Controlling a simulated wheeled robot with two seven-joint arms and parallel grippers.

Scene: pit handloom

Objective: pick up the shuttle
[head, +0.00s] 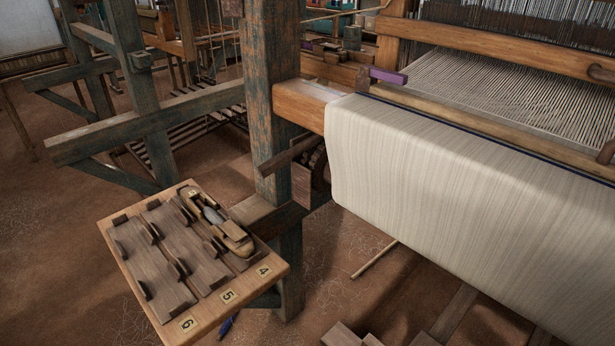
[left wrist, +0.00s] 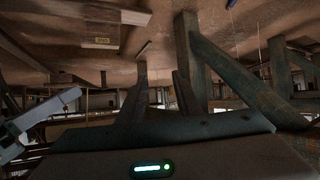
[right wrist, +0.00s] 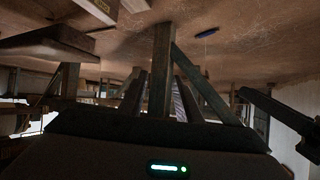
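The shuttle (head: 235,236) is a boat-shaped wooden piece with a grey-blue bobbin in its middle. In the head view it lies in the slot marked 4, on the right side of the wooden tray (head: 172,322). Dark low holders stand around it. Neither gripper shows in the head view, and nothing touches the shuttle there. In the left wrist view a grey arm or gripper part (left wrist: 40,120) shows at the left edge. In the right wrist view a dark one (right wrist: 285,122) shows at the right edge. I cannot make out the shuttle in the wrist views.
A thick worn post (head: 272,100) stands right behind the tray. The loom's cloth roll (head: 450,200) fills the right side. The slots marked 5 and 6 hold no shuttle. A blue object (head: 226,327) lies on the floor by the tray. Open floor lies left of the tray.

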